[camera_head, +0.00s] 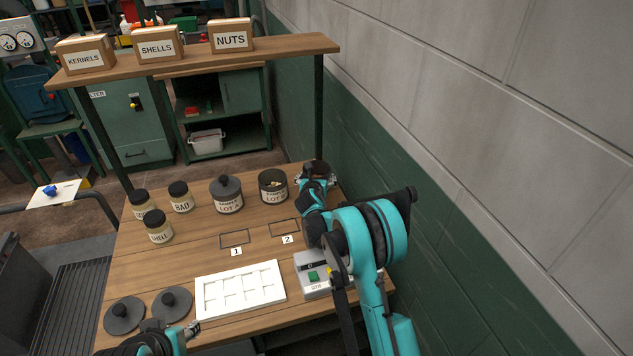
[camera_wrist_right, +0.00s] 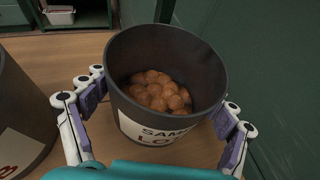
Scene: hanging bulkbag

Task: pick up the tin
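An open dark tin (camera_head: 316,168) with a white label stands at the back right of the table. In the right wrist view the tin (camera_wrist_right: 165,55) holds round brown pieces, and its label is partly cut off. The fingers are spread; a thin gap seems to show at the left finger. Another open tin (camera_head: 273,187) and a lidded tin marked LOT A (camera_head: 227,195) stand to the left. My left gripper (camera_head: 190,330) is low at the front, its opening unclear.
Several jars (camera_head: 159,227) stand at the back left. Two dark lids (camera_head: 124,315) lie at the front left. A white compartment tray (camera_head: 240,290) and a grey device with a green button (camera_head: 313,277) are in front. Marked outlines 1 and 2 are bare. A wall is close on the right.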

